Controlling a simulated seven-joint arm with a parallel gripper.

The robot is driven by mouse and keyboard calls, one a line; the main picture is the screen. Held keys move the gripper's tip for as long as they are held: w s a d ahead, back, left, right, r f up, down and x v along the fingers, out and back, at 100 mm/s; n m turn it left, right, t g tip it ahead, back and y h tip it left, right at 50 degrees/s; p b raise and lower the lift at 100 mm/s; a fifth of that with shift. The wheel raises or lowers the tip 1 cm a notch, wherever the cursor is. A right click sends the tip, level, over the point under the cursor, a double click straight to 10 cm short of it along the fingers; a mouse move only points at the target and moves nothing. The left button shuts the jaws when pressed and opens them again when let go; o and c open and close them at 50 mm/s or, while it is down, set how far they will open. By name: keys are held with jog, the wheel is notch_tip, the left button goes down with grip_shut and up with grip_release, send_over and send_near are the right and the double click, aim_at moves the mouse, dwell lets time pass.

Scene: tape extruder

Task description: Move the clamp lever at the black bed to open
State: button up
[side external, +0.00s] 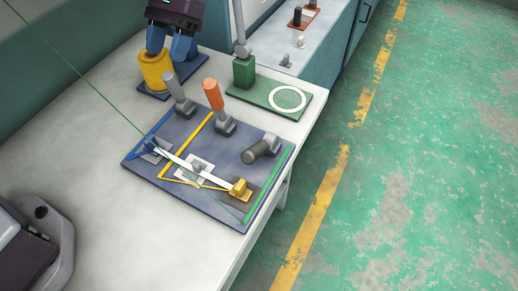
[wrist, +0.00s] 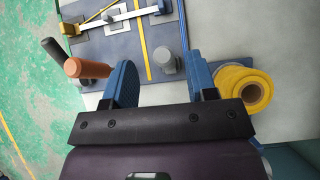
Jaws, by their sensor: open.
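A blue-grey plate (side external: 165,186) carries three levers. A grey-handled lever (side external: 174,86) and an orange-handled lever (side external: 213,96) stand fairly upright along its back edge. A dark-handled lever (side external: 258,151) lies tipped low at the right. A dark pad (side external: 230,199) lies under a small yellow block (side external: 239,187); I cannot tell for sure whether it is the black bed. My gripper (side external: 169,48) is open and empty above the back of the plate. In the wrist view the grey lever (wrist: 168,62) shows between the open fingers; the orange lever (wrist: 84,68) is left of them.
A yellow roll (side external: 155,70) stands behind the plate, close to my fingers. A green base (side external: 262,93) with a white ring and post is at the back right. A white strip (side external: 182,161) runs from a blue block to the yellow block.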

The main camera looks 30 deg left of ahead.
jog(key=s+a+r+t, duration=0.3)
jog(key=s+r+t, duration=0.3)
jog(key=r, duration=0.4)
jog(key=s+a+r+t, duration=0.2)
jog(key=s+r+t, duration=0.1)
jog(key=s, duration=0.5)
jog(key=s+a+r+t, duration=0.1)
jog(key=s+r+t, duration=0.2)
jog(key=s, duration=0.6)
jog(key=g, duration=0.4)
send_over(255, 148)
notch_tip(255, 148, down, 16)
jog(key=shift+f, duration=0.2)
notch_tip(255, 148, down, 12)
jog(key=shift+c, duration=0.4)
